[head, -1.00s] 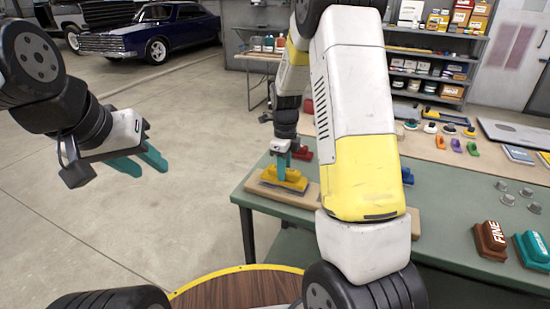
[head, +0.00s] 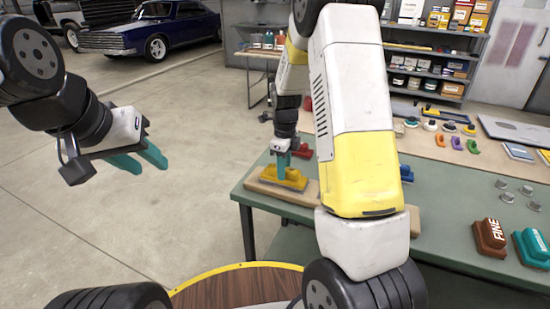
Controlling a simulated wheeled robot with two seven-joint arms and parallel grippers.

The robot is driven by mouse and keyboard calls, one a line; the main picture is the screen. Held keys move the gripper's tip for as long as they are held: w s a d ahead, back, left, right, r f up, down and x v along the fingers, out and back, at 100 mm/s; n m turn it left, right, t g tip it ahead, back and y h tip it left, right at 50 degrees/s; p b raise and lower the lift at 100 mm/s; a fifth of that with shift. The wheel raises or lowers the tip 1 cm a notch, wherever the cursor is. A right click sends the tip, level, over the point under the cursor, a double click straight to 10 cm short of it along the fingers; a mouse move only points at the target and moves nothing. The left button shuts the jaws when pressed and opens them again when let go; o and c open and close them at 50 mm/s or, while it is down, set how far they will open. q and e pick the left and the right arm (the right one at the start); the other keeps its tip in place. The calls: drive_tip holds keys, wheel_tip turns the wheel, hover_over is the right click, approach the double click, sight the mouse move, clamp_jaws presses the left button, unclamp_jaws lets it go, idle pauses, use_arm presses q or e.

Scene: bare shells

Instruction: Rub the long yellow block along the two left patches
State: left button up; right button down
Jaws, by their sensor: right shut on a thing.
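The long yellow block (head: 289,180) rests on a pale wooden board (head: 265,192) at the left end of the green table. My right gripper (head: 283,164) is shut on the block's raised handle from above. The block's grey underside meets the board's top. My own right arm hides the middle of the board, and I cannot make out any patches on it. My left gripper (head: 140,162) hangs over the floor left of the table, its teal fingers apart and empty.
A red block (head: 305,150) lies just behind the board, and a blue block (head: 407,173) shows right of my arm. A brown block (head: 490,238) marked FINE and a teal block (head: 531,249) stand at the right. Small grey knobs (head: 507,197) sit behind them.

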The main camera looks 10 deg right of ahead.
drive_tip(key=shift+f, duration=0.35)
idle(0.7)
drive_tip(key=shift+a, duration=0.1)
